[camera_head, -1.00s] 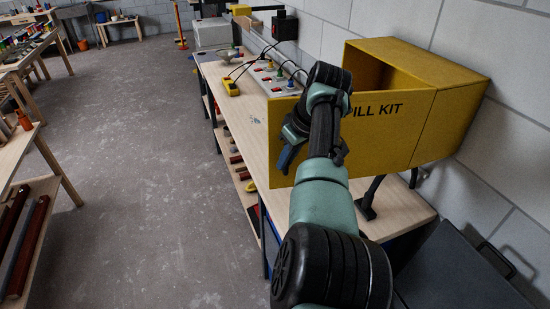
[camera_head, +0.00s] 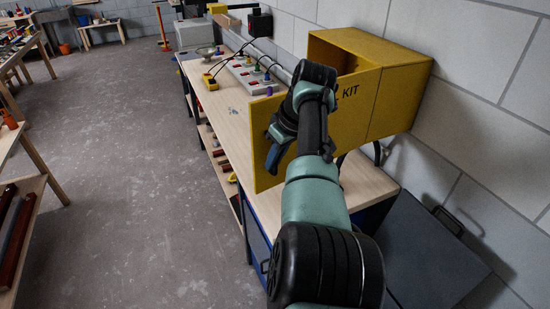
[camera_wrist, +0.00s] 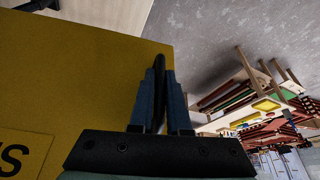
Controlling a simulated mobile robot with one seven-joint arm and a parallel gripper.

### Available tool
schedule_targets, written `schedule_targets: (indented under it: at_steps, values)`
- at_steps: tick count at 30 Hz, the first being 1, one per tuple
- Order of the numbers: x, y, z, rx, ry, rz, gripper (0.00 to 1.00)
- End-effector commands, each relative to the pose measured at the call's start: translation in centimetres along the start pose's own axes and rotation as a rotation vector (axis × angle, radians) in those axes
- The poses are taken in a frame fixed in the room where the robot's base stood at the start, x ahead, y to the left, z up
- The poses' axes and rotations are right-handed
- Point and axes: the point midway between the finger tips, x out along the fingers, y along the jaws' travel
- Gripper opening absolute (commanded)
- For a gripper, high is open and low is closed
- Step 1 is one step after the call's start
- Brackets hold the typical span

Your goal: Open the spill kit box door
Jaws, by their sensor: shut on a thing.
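The yellow spill kit box (camera_head: 402,100) is on the block wall above the workbench. Its door (camera_head: 263,172) stands open, swung out from the box over the bench, and dark lettering ending in "KIT" shows on it. Part of the box's inside shows behind the door's top edge. My gripper (camera_head: 275,152) is at the door's free edge, the end away from the box. In the wrist view my gripper (camera_wrist: 160,95) is shut on a narrow dark part at the edge of the yellow door (camera_wrist: 85,80). My arm hides much of the door in the head view.
A dark lidded chest (camera_head: 435,250) stands at the lower right. The grey floor (camera_head: 130,170) to the left is open.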

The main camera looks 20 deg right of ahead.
Motion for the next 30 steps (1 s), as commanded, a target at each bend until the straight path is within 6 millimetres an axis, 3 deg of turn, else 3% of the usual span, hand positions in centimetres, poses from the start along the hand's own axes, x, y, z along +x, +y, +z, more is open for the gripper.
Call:
schedule_targets:
  at_steps: [5, 6, 10, 23, 30]
  values:
    - [-0.2, 0.1, -0.1, 0.001, 0.002, 0.002, 0.00]
    - [-0.2, 0.1, -0.1, 0.001, 0.002, 0.002, 0.22]
    - [-0.1, 0.1, 0.0, 0.001, 0.001, 0.002, 0.45]
    - [-0.7, 0.1, 0.0, 0.000, 0.002, 0.003, 0.45]
    - [-4.7, 0.2, 0.1, 0.000, 0.006, 0.009, 0.45]
